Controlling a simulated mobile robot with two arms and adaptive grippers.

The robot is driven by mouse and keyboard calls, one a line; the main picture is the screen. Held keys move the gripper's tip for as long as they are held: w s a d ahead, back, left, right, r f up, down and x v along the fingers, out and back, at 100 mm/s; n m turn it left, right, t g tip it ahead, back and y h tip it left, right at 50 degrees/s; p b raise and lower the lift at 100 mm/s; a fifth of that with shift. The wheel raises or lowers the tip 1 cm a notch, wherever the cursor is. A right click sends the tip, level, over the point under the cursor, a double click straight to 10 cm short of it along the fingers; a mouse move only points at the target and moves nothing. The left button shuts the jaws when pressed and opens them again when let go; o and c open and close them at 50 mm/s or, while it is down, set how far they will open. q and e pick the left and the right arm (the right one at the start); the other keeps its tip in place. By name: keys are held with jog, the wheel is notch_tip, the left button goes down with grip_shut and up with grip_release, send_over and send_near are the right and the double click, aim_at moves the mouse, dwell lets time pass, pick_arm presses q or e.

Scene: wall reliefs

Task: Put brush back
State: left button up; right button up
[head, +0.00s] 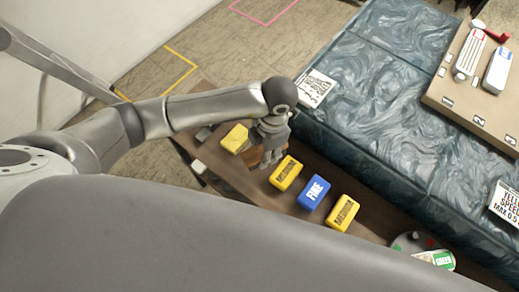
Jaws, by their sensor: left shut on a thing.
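My left gripper (269,155) points down over the brown wooden shelf (373,228), beside the yellow blocks. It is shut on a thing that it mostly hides. An orange-brown piece (252,158) shows just left of the fingers. It may be part of the brush, but I cannot tell for sure. No brush shows clearly anywhere else. My right gripper is not in view.
Yellow blocks (285,173) (343,212) flank a blue block marked FIRE (314,191); another yellow block (235,138) lies left of my gripper. A round dark object (412,243) is at lower right. A blue marbled surface (385,85) carries a tan board (455,80).

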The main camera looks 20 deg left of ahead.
aim_at(261, 149)
pick_arm(q)
jog(key=f, duration=0.1)
jog(key=w+a+f, duration=0.1)
jog(key=shift+w+a+f, duration=0.2)
jog(key=shift+w+f, duration=0.1)
jog(key=shift+w+a+f, duration=0.15)
jog(key=shift+f, duration=0.85)
jog(key=shift+w+a+f, duration=0.1)
jog(key=shift+w+f, duration=0.05)
jog(key=shift+f, duration=0.8)
jog(key=shift+f, duration=0.1)
jog(key=o, duration=0.9)
jog(key=r, duration=0.8)
jog(key=w+d+r, duration=0.1)
jog(key=r, duration=0.3)
jog(key=shift+r+b, duration=0.1)
jog(key=shift+b, duration=0.3)
